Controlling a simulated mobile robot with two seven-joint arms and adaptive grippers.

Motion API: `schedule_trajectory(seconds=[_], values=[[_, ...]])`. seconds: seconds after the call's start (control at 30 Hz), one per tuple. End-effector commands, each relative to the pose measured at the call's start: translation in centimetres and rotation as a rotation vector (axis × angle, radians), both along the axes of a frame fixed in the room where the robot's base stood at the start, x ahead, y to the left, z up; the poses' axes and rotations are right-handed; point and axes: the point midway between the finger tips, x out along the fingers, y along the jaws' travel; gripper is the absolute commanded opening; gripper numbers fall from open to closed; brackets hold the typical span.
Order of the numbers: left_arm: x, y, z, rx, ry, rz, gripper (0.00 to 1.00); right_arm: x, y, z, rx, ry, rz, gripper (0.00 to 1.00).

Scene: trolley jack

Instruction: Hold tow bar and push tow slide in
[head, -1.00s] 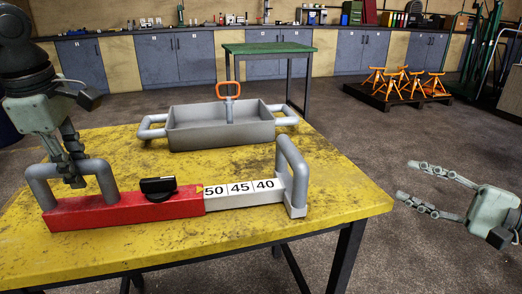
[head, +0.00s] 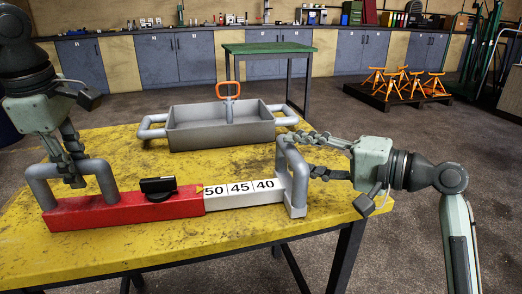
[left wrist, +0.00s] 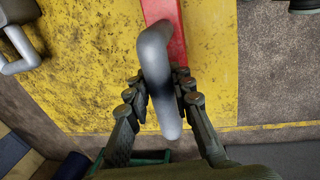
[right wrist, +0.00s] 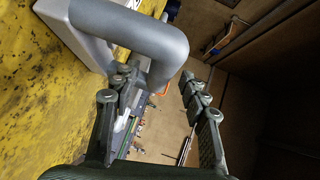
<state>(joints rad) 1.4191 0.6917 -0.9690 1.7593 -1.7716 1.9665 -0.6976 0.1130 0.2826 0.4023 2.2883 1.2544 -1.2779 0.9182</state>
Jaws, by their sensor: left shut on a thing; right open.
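The red tow bar (head: 120,210) lies on the yellow table with a black knob (head: 158,187) on top. My left gripper (head: 73,180) is shut on its grey left handle (head: 40,184), also seen in the left wrist view (left wrist: 152,60). The white tow slide (head: 243,202) sticks out of the bar's right end, showing 50, 45 and 40. The slide's upright grey handle (head: 300,180) stands at its outer end. My right gripper (head: 308,154) is open at this handle, one finger on each side. In the right wrist view, the handle (right wrist: 130,38) reaches toward the gap between the fingers; contact is unclear.
A grey tray (head: 220,137) with side handles and an orange-handled piece (head: 228,90) stands behind the bar. A green-topped table (head: 268,48) stands farther back. Orange stands (head: 405,82) sit on a low pallet at the right. The floor right of the table is clear.

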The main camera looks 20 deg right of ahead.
Motion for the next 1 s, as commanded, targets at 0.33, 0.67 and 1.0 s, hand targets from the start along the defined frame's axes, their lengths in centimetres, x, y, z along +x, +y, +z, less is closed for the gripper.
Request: schedule_trajectory(seconds=[0.33,0.67,1.0], values=[[0.0,0.0,0.0,0.0,-0.001,0.001,0.0,1.9,1.6,-0.4,0.0,0.0,0.0,0.44],[0.0,0.0,0.0,0.0,-0.001,0.001,0.0,1.9,1.5,-0.4,-0.001,0.001,0.0,0.28],[0.0,0.0,0.0,0.0,-0.001,0.001,0.0,1.8,1.5,-0.4,0.0,0.001,0.0,0.0]])
